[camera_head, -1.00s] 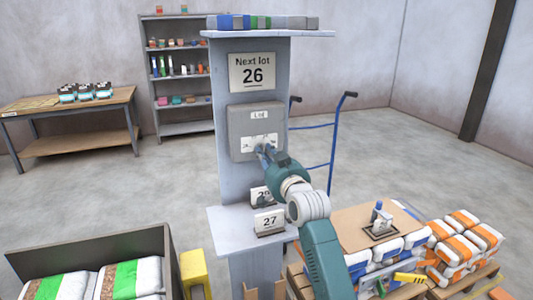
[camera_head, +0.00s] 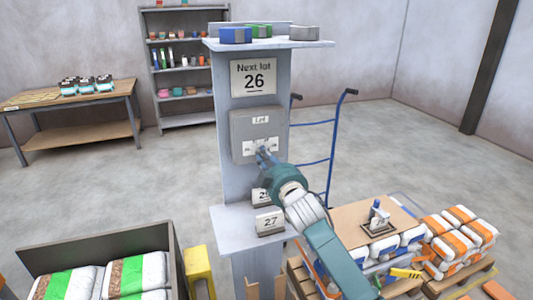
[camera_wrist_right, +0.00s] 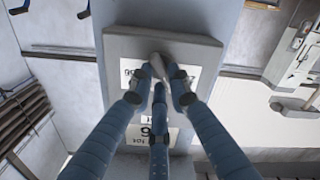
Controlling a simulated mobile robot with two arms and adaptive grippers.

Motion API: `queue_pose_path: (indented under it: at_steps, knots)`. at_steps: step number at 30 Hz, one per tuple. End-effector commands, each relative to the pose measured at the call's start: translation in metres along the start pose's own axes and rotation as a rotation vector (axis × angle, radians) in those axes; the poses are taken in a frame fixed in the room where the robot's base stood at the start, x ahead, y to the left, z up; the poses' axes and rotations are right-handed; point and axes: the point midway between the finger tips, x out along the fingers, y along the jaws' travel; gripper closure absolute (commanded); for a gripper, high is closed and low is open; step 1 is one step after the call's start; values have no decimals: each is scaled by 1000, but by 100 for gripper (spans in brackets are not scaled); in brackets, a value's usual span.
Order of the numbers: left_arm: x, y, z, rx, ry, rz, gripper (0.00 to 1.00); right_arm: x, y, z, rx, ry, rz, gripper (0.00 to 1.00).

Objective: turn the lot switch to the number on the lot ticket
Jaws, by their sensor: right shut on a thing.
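The lot ticket (camera_head: 254,77) on the grey column reads "Next lot 26". Below it is the grey lot switch box (camera_head: 241,122) with a "Lot" label and a white number plate, mostly covered. My right gripper (camera_head: 264,155) is at the switch knob in front of the plate. In the right wrist view, the fingers of my right gripper (camera_wrist_right: 160,80) close around the grey knob (camera_wrist_right: 164,64). The plate's numbers are partly hidden by the fingers, so the knob's setting cannot be read. My left gripper is not in view.
Below the box, a shelf (camera_head: 230,240) on the column holds a "27" card (camera_head: 269,221) and another card partly hidden by my arm. A blue hand truck (camera_head: 333,140) stands behind the column. Pallets of bags (camera_head: 460,235) are at right, and a bin (camera_head: 95,245) is at left.

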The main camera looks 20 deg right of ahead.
Motion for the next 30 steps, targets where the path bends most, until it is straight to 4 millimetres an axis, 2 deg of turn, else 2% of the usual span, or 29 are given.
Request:
queue_pose_path:
  at_steps: [15, 30]
  knots:
    - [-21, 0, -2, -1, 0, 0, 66, 0, -2, -2, -427, -1, -1, 100]
    - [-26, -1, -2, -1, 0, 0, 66, 0, -4, -2, -577, 1, 0, 100]
